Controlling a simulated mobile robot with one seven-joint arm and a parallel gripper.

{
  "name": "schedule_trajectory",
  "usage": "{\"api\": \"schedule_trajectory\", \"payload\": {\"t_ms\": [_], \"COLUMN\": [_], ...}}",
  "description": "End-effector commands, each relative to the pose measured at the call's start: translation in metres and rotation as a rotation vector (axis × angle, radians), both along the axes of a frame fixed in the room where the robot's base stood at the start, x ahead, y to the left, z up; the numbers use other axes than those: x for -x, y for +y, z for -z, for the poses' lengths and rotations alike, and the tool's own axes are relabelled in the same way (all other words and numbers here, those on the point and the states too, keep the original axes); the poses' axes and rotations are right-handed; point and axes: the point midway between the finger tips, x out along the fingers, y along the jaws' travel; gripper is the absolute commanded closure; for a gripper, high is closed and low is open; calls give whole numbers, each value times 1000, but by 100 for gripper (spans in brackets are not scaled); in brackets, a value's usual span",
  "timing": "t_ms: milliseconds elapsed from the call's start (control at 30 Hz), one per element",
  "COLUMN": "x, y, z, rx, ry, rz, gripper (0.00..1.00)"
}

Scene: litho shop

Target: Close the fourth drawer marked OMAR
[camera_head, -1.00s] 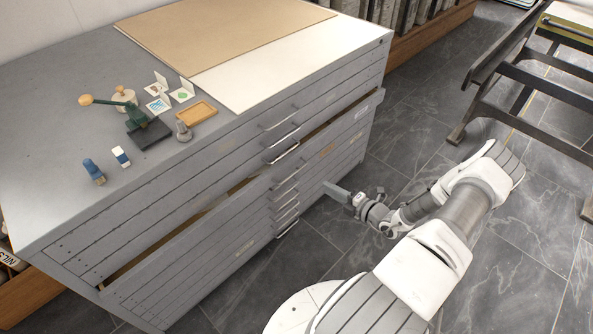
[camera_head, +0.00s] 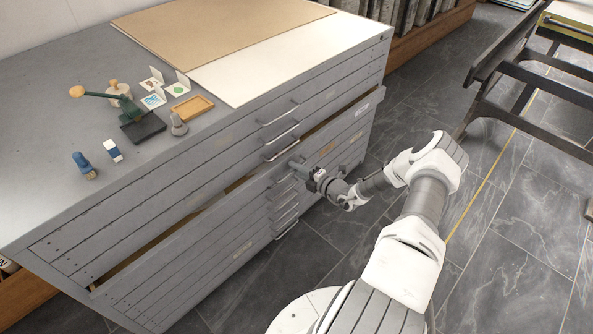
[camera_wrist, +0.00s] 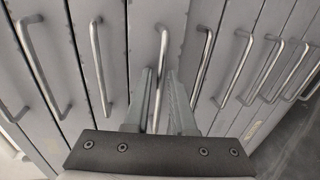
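The grey flat-file cabinet (camera_head: 190,190) has a long drawer (camera_head: 180,240) standing out in its front, with a dark gap above its face. Small labels, such as this one (camera_head: 327,149), are too small to read, so I cannot make out OMAR. My gripper (camera_head: 296,164) is at the front of the pulled-out drawer, by its upper handles. In the wrist view the fingers (camera_wrist: 160,78) are a narrow gap apart, pointing at the drawer fronts. A metal bar handle (camera_wrist: 162,50) lines up with that gap; whether they clamp it is unclear.
More bar handles (camera_wrist: 101,60) line the fronts on both sides. On the cabinet top are a brown board (camera_head: 220,35), a white sheet (camera_head: 285,65), a small press (camera_head: 140,120) and a wooden tray (camera_head: 192,108). A dark rack (camera_head: 540,85) stands right; tiled floor lies between.

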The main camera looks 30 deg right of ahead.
Motion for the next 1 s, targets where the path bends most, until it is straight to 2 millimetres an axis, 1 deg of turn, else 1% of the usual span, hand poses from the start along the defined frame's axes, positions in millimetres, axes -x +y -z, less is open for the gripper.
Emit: {"api": "schedule_trajectory", "payload": {"t_ms": [133,167,200,267,300,1000], "x": [0,0,0,0,0,0], "y": [0,0,0,0,0,0], "z": [0,0,0,0,0,-1], "rx": [0,0,0,0,0,0], "ry": [0,0,0,0,0,-1], "rz": [0,0,0,0,0,-1], "gripper": [76,80,87,98,100,100]}}
